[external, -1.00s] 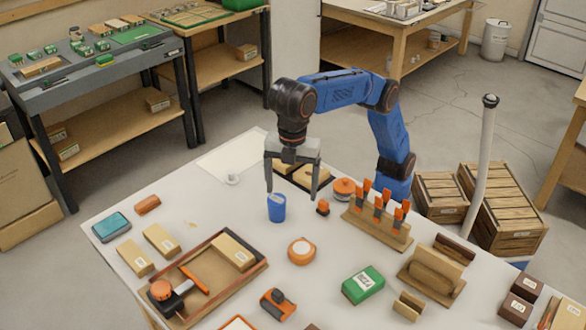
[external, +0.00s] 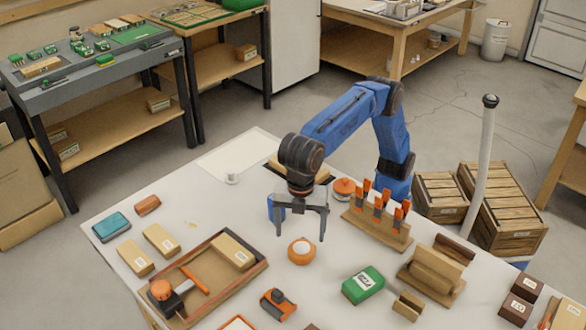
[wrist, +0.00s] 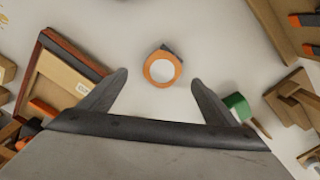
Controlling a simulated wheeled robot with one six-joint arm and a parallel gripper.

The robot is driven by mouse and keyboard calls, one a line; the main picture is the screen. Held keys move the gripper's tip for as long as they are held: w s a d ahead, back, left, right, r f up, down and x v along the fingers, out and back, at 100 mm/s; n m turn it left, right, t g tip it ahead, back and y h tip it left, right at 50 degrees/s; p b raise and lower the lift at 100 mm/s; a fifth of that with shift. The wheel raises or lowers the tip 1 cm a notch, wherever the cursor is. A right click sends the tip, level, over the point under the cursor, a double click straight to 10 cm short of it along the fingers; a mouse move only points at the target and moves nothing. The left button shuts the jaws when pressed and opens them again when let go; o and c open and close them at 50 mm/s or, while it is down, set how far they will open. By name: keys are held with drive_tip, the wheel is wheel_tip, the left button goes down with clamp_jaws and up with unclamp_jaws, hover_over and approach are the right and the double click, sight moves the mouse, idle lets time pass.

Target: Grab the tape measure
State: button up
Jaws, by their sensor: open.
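The round orange thing with a white centre, which looks like the tape measure (external: 301,253), lies on the white bench top. It also shows in the wrist view (wrist: 150,70), with a dark grey corner at its upper right. My gripper (external: 300,236) is open and empty, pointing down above it. In the wrist view the tape measure lies ahead of and between the two spread fingertips. I cannot tell the exact height gap.
A blue cup (external: 270,208) is partly hidden behind my gripper. A brown-rimmed tray (external: 262,266) is at left, a green box (external: 362,285) at right. A wooden rack with orange-handled tools (external: 376,228) stands behind right. An orange-and-black item (external: 278,304) lies in front.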

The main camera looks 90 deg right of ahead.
sight(302, 247)
drive_tip(key=shift+s+a+f, duration=0.1)
drive_tip(key=shift+s+f, duration=0.05)
drive_tip(key=shift+f, duration=1.75)
drive_tip(key=shift+s+f, duration=0.1)
drive_tip(key=shift+f, duration=1.75)
drive_tip(key=c, duration=1.3)
drive_tip(key=shift+r, duration=0.15)
